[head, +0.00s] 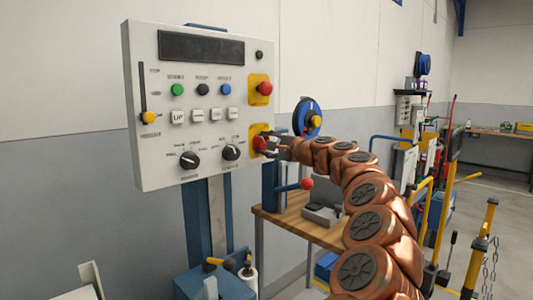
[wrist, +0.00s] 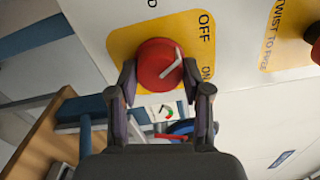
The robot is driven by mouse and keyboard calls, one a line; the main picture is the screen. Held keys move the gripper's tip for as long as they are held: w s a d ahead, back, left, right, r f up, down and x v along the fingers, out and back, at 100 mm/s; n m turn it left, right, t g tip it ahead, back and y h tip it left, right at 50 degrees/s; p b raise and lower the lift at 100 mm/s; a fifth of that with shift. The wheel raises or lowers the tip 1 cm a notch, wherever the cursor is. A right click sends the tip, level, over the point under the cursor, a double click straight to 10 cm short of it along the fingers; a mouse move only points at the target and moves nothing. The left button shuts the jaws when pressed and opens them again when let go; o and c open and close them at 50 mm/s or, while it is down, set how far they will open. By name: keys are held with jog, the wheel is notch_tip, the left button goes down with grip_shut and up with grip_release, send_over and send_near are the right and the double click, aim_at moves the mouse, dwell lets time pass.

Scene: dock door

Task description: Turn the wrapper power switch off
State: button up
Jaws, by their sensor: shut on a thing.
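The wrapper power switch is a round red knob (head: 259,143) on a yellow plate at the lower right of the grey control panel (head: 212,148). In the wrist view the red knob (wrist: 158,66) sits on the yellow plate (wrist: 125,42), with OFF printed at its upper right and ON at its right. A pale pointer mark on the knob slants to the upper right; I cannot tell exactly which label it points to. My gripper (head: 270,143) is shut on the knob, and the wrist view shows its fingertips (wrist: 159,78) at either side of it.
A second red button (head: 265,88), on a yellow plate marked TWIST TO FREE, sits above the switch. The panel also carries coloured buttons, a slider (head: 148,117) and black dials (head: 189,160). A wooden bench (head: 300,232) and a red-knobbed lever (head: 306,184) stand below right.

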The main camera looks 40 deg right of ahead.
jog(key=shift+n+b, duration=0.85)
jog(key=shift+n, duration=0.25)
jog(key=o, duration=1.2)
jog(key=shift+c, duration=0.2)
jog(key=shift+s, duration=0.1)
jog(key=s, duration=1.1)
jog(key=shift+s+a, duration=0.2)
jog(key=shift+s, duration=0.2)
